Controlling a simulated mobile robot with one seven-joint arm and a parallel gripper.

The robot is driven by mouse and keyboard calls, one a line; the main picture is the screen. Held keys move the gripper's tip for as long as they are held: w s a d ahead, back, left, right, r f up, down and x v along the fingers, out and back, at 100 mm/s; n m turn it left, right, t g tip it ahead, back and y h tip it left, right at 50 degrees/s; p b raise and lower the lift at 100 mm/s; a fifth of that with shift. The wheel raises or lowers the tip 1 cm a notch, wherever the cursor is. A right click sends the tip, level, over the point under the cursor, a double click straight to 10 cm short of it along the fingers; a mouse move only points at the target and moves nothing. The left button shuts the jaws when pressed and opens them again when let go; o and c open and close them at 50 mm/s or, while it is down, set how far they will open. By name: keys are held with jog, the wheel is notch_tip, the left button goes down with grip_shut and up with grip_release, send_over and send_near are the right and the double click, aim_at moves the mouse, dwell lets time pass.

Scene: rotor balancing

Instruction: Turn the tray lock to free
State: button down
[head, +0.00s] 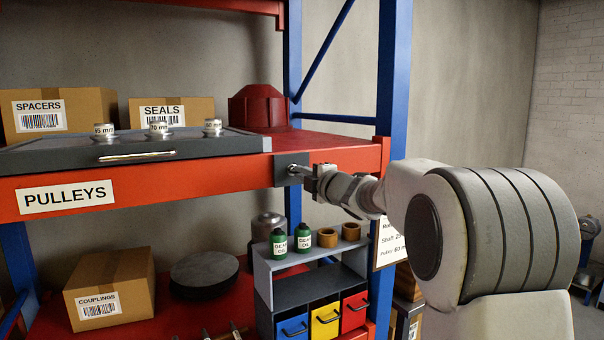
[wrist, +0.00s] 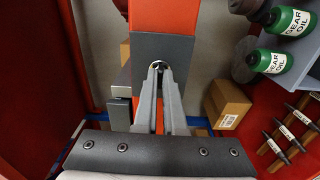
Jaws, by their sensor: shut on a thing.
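The tray lock (head: 287,176) is a small dark plate with a metal knob or lever, on the front of the red shelf beam right of the tray. In the wrist view its dark plate (wrist: 180,50) is straight ahead. My gripper (head: 308,173) reaches it from the right. In the wrist view the fingers (wrist: 160,82) are shut on the lock's knob, which they mostly hide. I cannot tell which position the lock is in. The dark grey tray (head: 230,145) lies on the shelf and has a silver handle (head: 137,156).
Several silver pulleys (head: 158,129) stand on the tray. A red housing (head: 258,108) is behind it. The blue upright (head: 393,70) stands close to my arm. Below are green oil bottles (head: 279,244), a grey bin rack (head: 300,292) and a couplings box (head: 108,288).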

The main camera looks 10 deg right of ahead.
jog(key=c, duration=1)
grip_release()
jog(key=b+v, duration=0.3)
jog(key=v, duration=1.4)
jog(key=shift+s+b, duration=0.2)
jog(key=shift+b, duration=0.1)
jog(key=shift+d, duration=0.1)
